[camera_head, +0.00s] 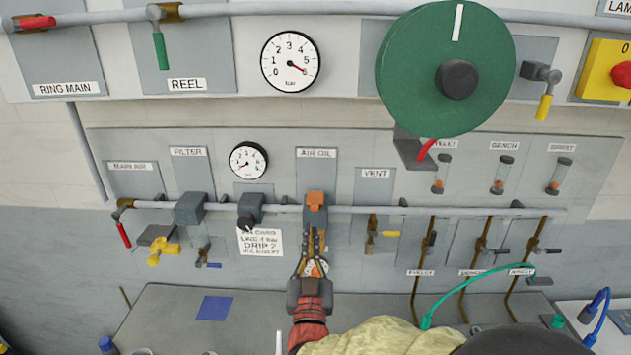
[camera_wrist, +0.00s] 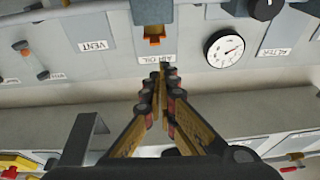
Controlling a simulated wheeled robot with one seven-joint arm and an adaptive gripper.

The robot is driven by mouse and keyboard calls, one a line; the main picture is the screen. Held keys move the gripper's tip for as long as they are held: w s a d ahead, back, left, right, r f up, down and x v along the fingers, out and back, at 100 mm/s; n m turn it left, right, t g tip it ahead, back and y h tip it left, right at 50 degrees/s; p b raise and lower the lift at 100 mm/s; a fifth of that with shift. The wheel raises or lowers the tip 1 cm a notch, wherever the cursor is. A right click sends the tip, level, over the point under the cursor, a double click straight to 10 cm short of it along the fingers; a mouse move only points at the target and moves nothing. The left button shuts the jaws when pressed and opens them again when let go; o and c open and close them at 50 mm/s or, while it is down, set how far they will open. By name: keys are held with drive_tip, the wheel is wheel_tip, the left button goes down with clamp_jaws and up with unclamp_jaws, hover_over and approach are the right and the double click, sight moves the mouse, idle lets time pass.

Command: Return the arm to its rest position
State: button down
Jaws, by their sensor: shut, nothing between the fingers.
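My gripper (camera_head: 316,232) is shut and empty, its fingers pointing up at the panel. In the head view its tips appear just below the grey and orange AIR OIL unit (camera_head: 316,200). In the wrist view, which is upside down, my gripper (camera_wrist: 162,70) points at the AIR OIL label (camera_wrist: 155,59), and the unit (camera_wrist: 153,14) shows beyond the tips. I cannot tell whether the tips touch the panel. My forearm comes up from the bottom of the head view and hides part of the lower panel and bench.
Beside my gripper are a DRIP 2 note (camera_head: 261,243), a small gauge (camera_head: 248,161) and the VENT valve (camera_head: 381,233). A green reel (camera_head: 445,70) juts out at upper right. A grey bench (camera_head: 165,310) with a blue square (camera_head: 214,308) lies below; a green hose (camera_head: 470,284) curves at right.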

drive_tip(key=a+f+n+g+y, duration=0.1)
drive_tip(key=a+f+g+y, duration=0.15)
drive_tip(key=f, duration=0.35)
drive_tip(key=a+f+n+g+y, duration=0.1)
drive_tip(key=a+f+g, duration=0.15)
drive_tip(key=f, duration=0.35)
drive_tip(key=s+f+n+g+b, duration=0.1)
drive_tip(key=s+f+g, duration=0.6)
drive_tip(key=s+f, duration=0.1)
drive_tip(key=s+d+r+m+g+h+b, duration=0.1)
drive_tip(key=s+d+b, duration=0.4)
drive_tip(key=s+d, duration=0.6)
drive_tip(key=s+d+r+m+g+h+b, duration=0.1)
drive_tip(key=s+d+r+g+h+b, duration=0.1)
drive_tip(key=s+d+b, duration=0.4)
drive_tip(key=shift+s+d+m+g, duration=0.4)
drive_tip(key=shift+s+d, duration=2)
drive_tip(key=shift+d, duration=1.7)
